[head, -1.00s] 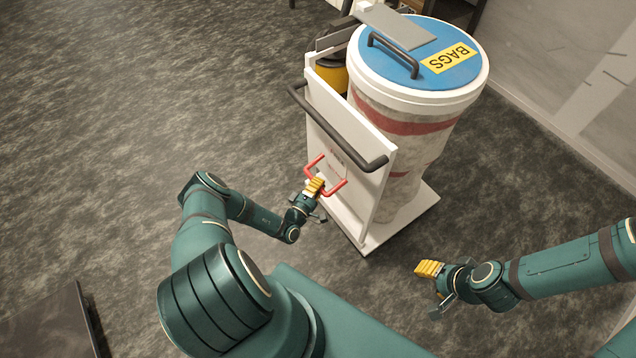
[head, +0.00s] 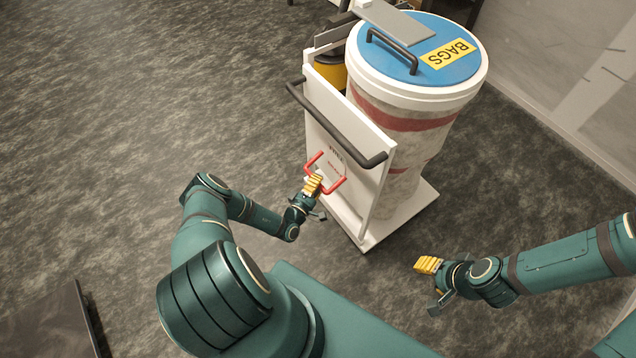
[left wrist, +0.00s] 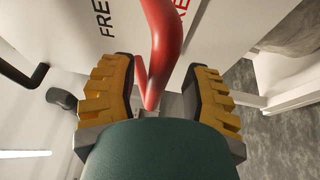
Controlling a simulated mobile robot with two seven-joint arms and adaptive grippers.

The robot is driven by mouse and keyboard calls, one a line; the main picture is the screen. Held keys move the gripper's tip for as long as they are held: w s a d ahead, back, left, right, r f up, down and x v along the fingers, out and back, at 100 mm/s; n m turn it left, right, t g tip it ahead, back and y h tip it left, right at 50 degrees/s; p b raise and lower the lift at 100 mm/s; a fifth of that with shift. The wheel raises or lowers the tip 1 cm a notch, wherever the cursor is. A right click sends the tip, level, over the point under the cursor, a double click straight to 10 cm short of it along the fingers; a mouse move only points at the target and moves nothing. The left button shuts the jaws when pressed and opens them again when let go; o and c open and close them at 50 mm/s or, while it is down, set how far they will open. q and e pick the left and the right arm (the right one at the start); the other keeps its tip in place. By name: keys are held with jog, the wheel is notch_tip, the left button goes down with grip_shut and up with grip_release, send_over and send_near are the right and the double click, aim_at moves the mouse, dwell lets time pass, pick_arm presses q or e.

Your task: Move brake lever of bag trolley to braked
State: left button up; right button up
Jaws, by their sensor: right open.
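The bag trolley (head: 350,185) is white, with a dark push handle and a drum with a blue lid marked BAGS. Its brake lever (head: 345,171) is a red bent bar on the panel facing me, below the handle. My left gripper (head: 316,180) is at the lever's lower part. In the left wrist view the red lever (left wrist: 164,45) runs between the two fingers of the left gripper (left wrist: 160,95), with gaps on both sides. Black FREE lettering and partly hidden red lettering flank it. My right gripper (head: 428,265) is open and empty, right of the trolley's near corner.
The drum (head: 400,125) fills the trolley's right side, and a yellow container (head: 329,70) sits behind the panel. Dark carpet (head: 130,90) left of the trolley is clear. A pale wall (head: 570,80) stands at the right.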

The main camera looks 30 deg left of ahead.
pick_arm(q)
jog(key=shift+r, duration=0.1)
jog(key=s+f, duration=0.1)
jog(key=s, duration=1.1)
dwell(0.4)
